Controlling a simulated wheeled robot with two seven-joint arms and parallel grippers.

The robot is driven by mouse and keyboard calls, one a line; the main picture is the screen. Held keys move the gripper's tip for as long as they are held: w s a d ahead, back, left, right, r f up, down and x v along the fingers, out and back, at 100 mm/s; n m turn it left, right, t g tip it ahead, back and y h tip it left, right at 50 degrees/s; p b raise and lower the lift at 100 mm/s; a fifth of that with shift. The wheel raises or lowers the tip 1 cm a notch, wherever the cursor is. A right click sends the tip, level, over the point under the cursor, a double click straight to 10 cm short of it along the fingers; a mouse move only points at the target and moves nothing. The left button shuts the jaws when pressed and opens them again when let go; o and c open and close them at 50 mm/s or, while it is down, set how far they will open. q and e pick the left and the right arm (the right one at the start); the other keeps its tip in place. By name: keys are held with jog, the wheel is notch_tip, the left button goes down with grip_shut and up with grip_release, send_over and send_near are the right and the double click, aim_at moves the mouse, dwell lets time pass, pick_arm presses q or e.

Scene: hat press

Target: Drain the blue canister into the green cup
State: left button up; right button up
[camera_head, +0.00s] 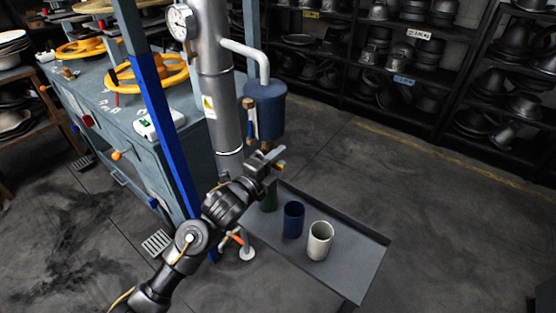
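The blue canister (265,112) hangs upright beside the thick grey pipe, joined to it by a bent pale tube at the top. The green cup (268,200) stands on a low grey stand (352,268) below the canister; my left gripper hides its upper part. My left gripper (272,160) is just under the canister's bottom and above the green cup. Its fingers are small and overlap the fittings there, so I cannot tell whether they are open or shut, or touching anything. My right gripper is not in view.
A dark blue cup (293,220) and a white cup (320,241) stand right of the green cup. The pipe (216,90) carries a gauge (181,22). A grey bench (125,130) with yellow handwheels is at left. Shelves of metal forms line the back. Floor right of the stand is clear.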

pick_arm(q)
grip_shut()
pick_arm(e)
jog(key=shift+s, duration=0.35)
